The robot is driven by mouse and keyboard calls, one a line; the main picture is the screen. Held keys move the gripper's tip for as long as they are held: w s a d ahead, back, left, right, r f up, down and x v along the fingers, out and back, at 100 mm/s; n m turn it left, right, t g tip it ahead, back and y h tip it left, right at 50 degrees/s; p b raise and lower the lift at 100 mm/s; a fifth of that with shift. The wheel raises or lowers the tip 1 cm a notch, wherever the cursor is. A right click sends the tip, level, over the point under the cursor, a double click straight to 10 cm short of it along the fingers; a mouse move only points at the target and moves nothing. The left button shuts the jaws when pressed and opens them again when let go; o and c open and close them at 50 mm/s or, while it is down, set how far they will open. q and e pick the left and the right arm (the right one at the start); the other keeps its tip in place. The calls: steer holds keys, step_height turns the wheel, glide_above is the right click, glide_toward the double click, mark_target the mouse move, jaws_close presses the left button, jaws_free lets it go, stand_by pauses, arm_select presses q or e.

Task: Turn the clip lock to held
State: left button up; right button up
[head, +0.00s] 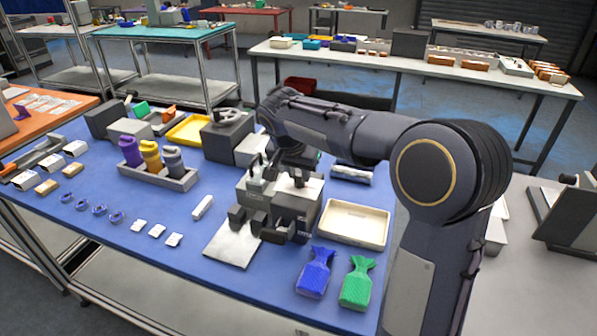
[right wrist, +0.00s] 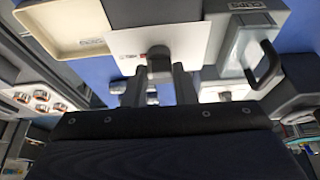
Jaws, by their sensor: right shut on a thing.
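A grey fixture (head: 283,207) with dark blocks and a pale top stands near the middle of the blue table. My right gripper (head: 283,165) reaches down over its back from the right. In the right wrist view, my right gripper (right wrist: 159,72) is shut on a small dark knob (right wrist: 158,60), which I take to be the clip lock. The knob stands in front of a white plate (right wrist: 190,42) with small red and dark markings. I cannot read its setting. In the head view the knob is hidden or too small to make out. My left gripper is not in view.
A cream tray (head: 354,222) lies right of the fixture, with blue (head: 315,272) and green (head: 357,284) textured items in front. A thin pale plate (head: 232,244) lies at the fixture's front left. A grey rack (head: 158,174) holds purple, yellow and grey items. Bare blue table shows at the front.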

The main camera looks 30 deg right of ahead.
steer(key=o, duration=1)
steer(key=v, duration=0.7)
steer(key=shift+a+r, duration=0.15)
steer(key=shift+r, duration=0.25)
steer(key=shift+s, duration=0.15)
steer(key=s+a+f+n+t+y, duration=0.1)
steer(key=s+f, duration=0.3)
steer(key=s, duration=0.5)
steer(key=s+a+f+n+y, duration=0.4)
steer(key=s, duration=0.4)
steer(key=s+a+f+n+t+y, duration=0.1)
steer(key=s+a+f+n+y, duration=0.1)
steer(key=s, duration=0.7)
steer(key=shift+s+a+f+n+t, duration=0.15)
steer(key=shift+a+f+n, duration=0.2)
steer(key=shift+f, duration=0.2)
steer(key=shift+s+a+f+n+t, duration=0.15)
steer(key=shift+a+f+n, duration=0.2)
steer(key=shift+f, duration=0.2)
